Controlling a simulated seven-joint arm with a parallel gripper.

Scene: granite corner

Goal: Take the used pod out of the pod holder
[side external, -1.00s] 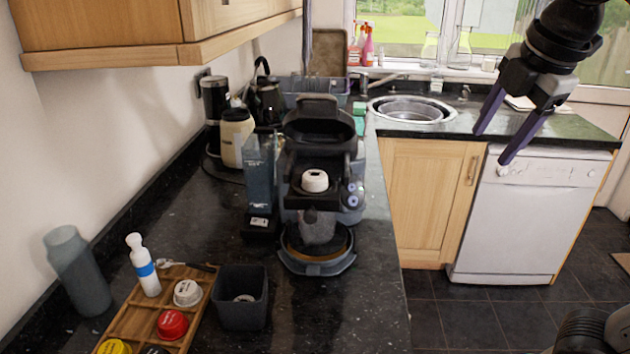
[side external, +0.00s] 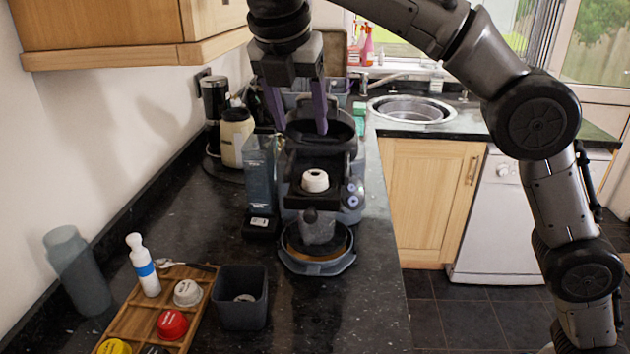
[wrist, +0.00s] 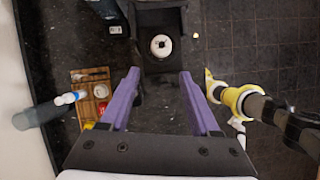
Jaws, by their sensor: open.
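The used pod (side external: 315,181) is a white, round pod with a dark centre. It sits in the dark pod holder (side external: 327,196) at the front of the coffee machine (side external: 318,150), whose lid stands open. The pod also shows in the wrist view (wrist: 161,45), with the holder (wrist: 149,66) around it. My gripper (side external: 299,122), with purple fingers, is open and empty. It hangs above the machine, in front of its raised lid and higher than the pod. In the wrist view my gripper (wrist: 158,75) has its fingers well apart, with the pod beyond them.
A dark open bin (side external: 241,298) stands in front of the machine. Left of it, a wooden tray (side external: 128,321) holds several pods and a white bottle (side external: 143,266). A water tank (side external: 260,170) stands at the machine's left. The counter's front right is clear.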

